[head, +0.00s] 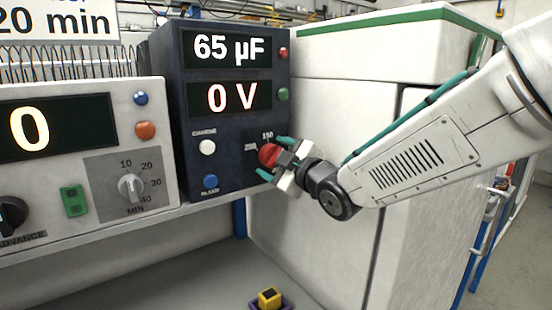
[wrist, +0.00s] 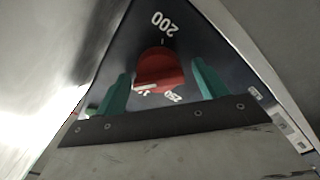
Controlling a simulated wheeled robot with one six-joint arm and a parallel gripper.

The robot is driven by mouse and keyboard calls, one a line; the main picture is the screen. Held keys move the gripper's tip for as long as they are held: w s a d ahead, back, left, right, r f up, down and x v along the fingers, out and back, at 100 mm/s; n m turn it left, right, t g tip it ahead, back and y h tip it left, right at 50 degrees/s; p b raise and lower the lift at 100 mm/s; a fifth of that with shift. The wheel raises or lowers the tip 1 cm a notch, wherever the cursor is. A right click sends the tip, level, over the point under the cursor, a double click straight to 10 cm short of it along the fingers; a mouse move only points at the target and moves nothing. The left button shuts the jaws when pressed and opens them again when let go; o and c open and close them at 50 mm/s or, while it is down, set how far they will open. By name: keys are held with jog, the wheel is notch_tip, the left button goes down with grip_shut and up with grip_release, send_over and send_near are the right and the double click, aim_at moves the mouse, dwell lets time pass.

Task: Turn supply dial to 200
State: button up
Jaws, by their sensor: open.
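The supply dial is a red knob (head: 268,155) low on the right of the dark supply panel (head: 228,127). In the wrist view the red knob (wrist: 162,70) sits between the green fingertips of my gripper (wrist: 160,74). The fingers are open around it, with a visible gap on the right; contact on the left is unclear. The 200 mark (wrist: 166,25) is beyond the knob. A white mark (wrist: 146,87) is at the knob's lower-left edge, close to partly hidden numbers. In the head view my gripper (head: 273,157) hides part of the dial scale.
The supply displays (head: 230,97) read 65 µF and 0 V. A white button (head: 207,147) and a blue button (head: 210,181) are left of the dial. A timer unit (head: 125,180) stands further left, and a large white cabinet (head: 330,110) is right behind my arm.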

jog(key=c, duration=1)
jog(key=shift+o, duration=0.2)
jog(key=shift+m, duration=0.3)
jog(key=m, duration=0.4)
jog(key=shift+m, duration=0.3)
jog(key=m, duration=0.5)
jog(key=shift+d, duration=0.1)
jog(key=m, duration=0.6)
jog(key=shift+f, duration=0.1)
jog(key=m, duration=0.5)
jog(key=shift+w, duration=0.1)
jog(key=shift+m, duration=0.3)
